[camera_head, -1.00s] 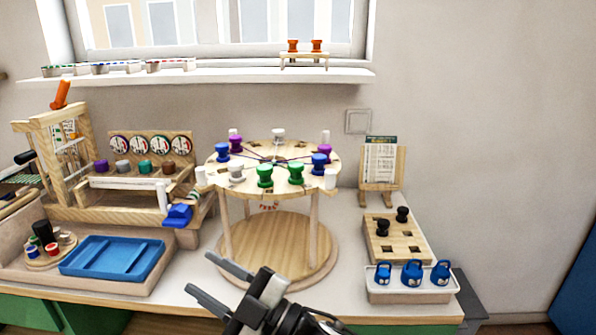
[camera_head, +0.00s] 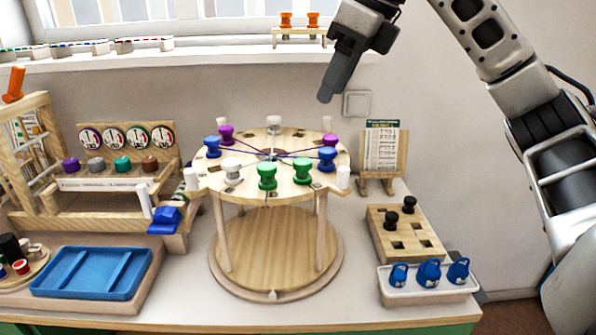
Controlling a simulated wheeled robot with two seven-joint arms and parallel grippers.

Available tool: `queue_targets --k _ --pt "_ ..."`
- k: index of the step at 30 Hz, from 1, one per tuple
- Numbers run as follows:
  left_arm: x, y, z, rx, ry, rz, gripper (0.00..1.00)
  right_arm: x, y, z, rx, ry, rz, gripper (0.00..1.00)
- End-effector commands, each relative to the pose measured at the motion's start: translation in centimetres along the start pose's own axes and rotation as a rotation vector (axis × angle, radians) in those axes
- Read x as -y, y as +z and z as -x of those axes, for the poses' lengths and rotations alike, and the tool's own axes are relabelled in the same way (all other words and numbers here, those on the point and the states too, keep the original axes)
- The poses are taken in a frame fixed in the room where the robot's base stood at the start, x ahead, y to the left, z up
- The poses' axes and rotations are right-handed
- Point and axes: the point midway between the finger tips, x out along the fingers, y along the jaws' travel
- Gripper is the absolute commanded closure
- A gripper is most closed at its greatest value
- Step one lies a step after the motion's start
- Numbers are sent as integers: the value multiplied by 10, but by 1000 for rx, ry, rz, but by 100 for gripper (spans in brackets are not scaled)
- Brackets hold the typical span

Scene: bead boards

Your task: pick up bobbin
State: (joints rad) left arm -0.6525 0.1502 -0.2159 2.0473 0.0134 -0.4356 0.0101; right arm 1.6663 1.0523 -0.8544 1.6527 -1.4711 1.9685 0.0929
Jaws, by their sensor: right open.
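Several bobbins stand upright around a round wooden disc (camera_head: 215,178) on legs: two green (camera_head: 267,176) at the front, blue (camera_head: 327,158) and purple (camera_head: 331,140) on the right, blue and purple on the left, and white ones (camera_head: 231,168). Dark threads cross the disc's middle. My right gripper (camera_head: 330,92) hangs above the disc's right back side, pointing down, open and empty, apart from every bobbin. Its fingers overlap in this view. My left gripper is out of view. Which bobbin the task means cannot be told.
A wooden block with black pegs (camera_head: 409,205) and a white tray (camera_head: 425,297) of blue weights stand at right. A card easel (camera_head: 383,158) stands behind them. A blue tray (camera_head: 92,272) and wooden racks fill the left. Two orange bobbins (camera_head: 286,19) sit on the shelf.

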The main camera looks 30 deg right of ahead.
Motion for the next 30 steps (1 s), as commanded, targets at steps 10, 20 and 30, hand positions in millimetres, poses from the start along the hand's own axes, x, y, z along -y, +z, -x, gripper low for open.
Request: queue_targets --k 10,20,30 --pt "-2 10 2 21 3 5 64 0 -2 -72 -7 0 0 59" --pt "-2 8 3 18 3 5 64 0 -2 -104 -2 1 1 59" --pt "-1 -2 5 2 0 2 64 3 -8 -148 -3 2 1 59"
